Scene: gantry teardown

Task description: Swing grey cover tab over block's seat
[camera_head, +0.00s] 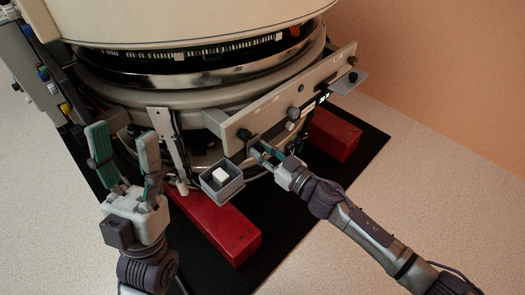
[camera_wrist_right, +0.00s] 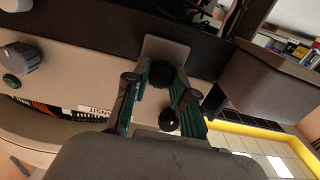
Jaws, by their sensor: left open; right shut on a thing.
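The grey cover tab (camera_wrist_right: 165,48) shows in the right wrist view as a small flat plate with a black knob (camera_wrist_right: 160,75) on it. My right gripper (camera_wrist_right: 158,84) is closed around this knob, with a teal-padded finger on each side. In the head view my right gripper (camera_head: 262,150) is at the lower left end of the long grey panel (camera_head: 290,98), and its fingers hide most of the tab there. A white block (camera_head: 221,175) lies in a small grey tray (camera_head: 225,194). The block's seat cannot be made out clearly. My left gripper (camera_head: 122,150) is open and empty, left of the tray.
A second black knob (camera_wrist_right: 169,120) sits close to my right fingers. Red boxes (camera_head: 222,228) stand on the black mat (camera_head: 281,222) below. Hanging hardware stands between my left gripper and the tray.

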